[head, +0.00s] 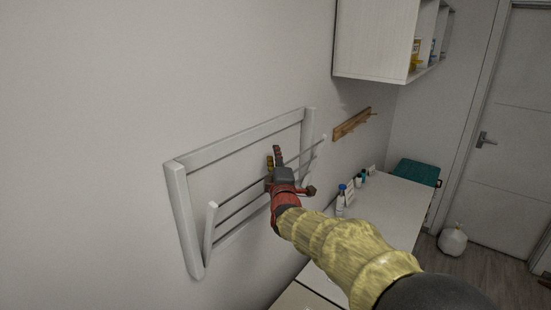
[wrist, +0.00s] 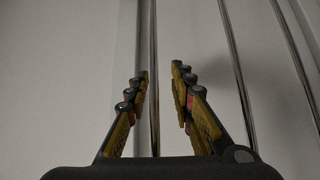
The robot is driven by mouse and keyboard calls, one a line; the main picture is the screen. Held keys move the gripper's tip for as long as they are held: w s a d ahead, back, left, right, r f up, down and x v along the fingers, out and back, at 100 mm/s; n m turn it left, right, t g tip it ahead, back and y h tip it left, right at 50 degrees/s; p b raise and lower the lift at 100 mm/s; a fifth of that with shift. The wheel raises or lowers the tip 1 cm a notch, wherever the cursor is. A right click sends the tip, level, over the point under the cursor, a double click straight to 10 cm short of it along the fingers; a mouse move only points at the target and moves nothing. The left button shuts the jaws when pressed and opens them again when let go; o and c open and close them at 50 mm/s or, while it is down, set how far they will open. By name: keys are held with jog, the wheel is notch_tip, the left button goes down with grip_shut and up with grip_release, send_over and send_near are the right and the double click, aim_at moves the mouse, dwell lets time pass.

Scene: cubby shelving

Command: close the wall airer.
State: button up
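The wall airer (head: 180,215) is a pale frame fixed to the wall, left of centre in the head view. Its inner rack (head: 210,232) has short side arms and thin metal rods, and stands tilted out from the frame. My gripper (head: 274,157) is at the middle of the rack, and hides part of the rods. In the wrist view, my gripper (wrist: 160,76) has its fingers apart. One metal rod (wrist: 153,40) runs through the gap between them, with no clear contact. More rods (wrist: 235,60) pass to the right of the fingers.
A wooden hook rail (head: 352,124) is on the wall right of the airer. A white wall cabinet (head: 375,40) hangs above. The wall left of the airer is bare.

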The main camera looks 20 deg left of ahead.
jog(key=v, duration=1.2)
jog(key=shift+a, duration=0.1)
jog(key=f+b+v, duration=0.1)
jog(key=b+v, duration=0.2)
jog(key=v, duration=0.5)
jog(key=shift+s+f, duration=0.2)
jog(key=shift+s, duration=0.1)
dwell(0.5)
jog(key=shift+a+b, duration=0.1)
jog(key=shift+b, duration=0.2)
jog(key=shift+o, duration=0.6)
